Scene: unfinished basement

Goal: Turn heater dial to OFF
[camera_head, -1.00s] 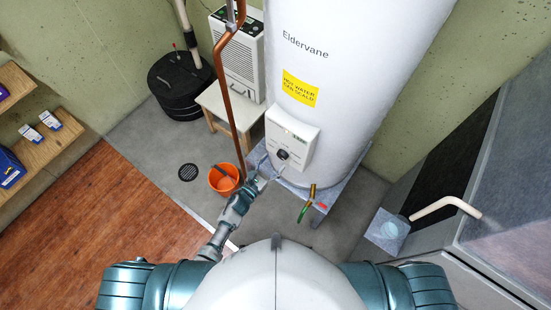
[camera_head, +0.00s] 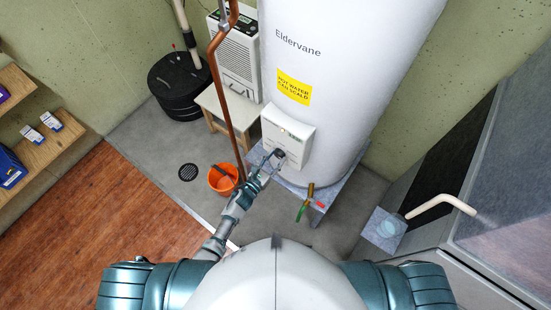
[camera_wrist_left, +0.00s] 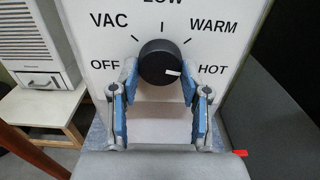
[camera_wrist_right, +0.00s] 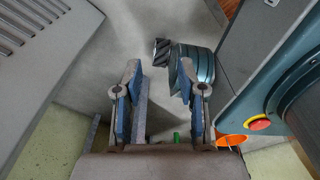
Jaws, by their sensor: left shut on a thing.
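The heater dial (camera_wrist_left: 160,62) is a round black knob on a white panel (camera_wrist_left: 205,70) marked OFF, VAC, LOW, WARM and HOT. A short white mark on the dial sits at its lower right, toward HOT. My left gripper (camera_wrist_left: 159,85) is shut on the dial, with one blue-padded finger at each side of it. In the head view, my left gripper (camera_head: 272,160) reaches the control box (camera_head: 290,132) low on the white water heater (camera_head: 340,70) and partly hides the dial. My right gripper (camera_wrist_right: 158,95) is open, with nothing between its fingers.
A copper pipe (camera_head: 224,95) runs down just left of the heater, close to my left arm. An orange bucket (camera_head: 220,181) stands on the floor beside that arm. A drain valve (camera_head: 307,205) sticks out below the heater. A dehumidifier (camera_head: 237,65) rests on a stool (camera_head: 215,108).

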